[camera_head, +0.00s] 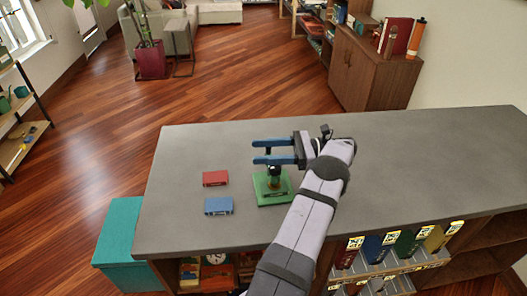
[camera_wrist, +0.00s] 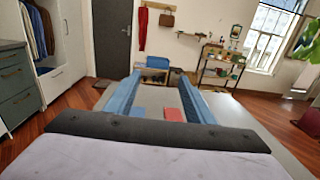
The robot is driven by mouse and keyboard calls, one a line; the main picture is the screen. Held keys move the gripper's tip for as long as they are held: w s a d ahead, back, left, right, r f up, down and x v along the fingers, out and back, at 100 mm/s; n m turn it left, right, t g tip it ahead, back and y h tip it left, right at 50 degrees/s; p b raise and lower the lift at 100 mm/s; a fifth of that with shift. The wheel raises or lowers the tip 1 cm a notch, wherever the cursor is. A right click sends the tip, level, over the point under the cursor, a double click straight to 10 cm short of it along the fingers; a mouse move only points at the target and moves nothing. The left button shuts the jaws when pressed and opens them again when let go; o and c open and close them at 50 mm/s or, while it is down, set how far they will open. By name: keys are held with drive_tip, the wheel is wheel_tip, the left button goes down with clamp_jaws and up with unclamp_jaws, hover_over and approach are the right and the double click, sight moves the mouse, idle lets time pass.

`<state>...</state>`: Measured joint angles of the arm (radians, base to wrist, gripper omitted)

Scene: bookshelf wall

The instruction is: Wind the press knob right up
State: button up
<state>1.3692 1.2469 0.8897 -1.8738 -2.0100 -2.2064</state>
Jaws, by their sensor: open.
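The press is a small stand with a green base (camera_head: 276,191) on the grey counter, in the head view. A short dark post with a brassy part (camera_head: 272,171) rises from the base. My gripper (camera_head: 256,151) has two blue fingers, spread apart and pointing left, at the top of the press. The near finger covers the top of the post, so the knob is largely hidden and I cannot tell whether a finger touches it. In the wrist view my gripper (camera_wrist: 157,80) is open with nothing seen held between the fingers; the press does not show there.
A red book (camera_head: 215,178) and a blue book (camera_head: 218,205) lie flat on the grey counter (camera_head: 400,160), left of the press. A teal box (camera_head: 118,235) stands off the counter's left end. The counter right of my arm is clear.

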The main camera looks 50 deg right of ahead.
wheel_tip(320, 180, up, 2)
drive_tip(key=shift+r+p, duration=0.1)
drive_tip(key=shift+p, duration=0.6)
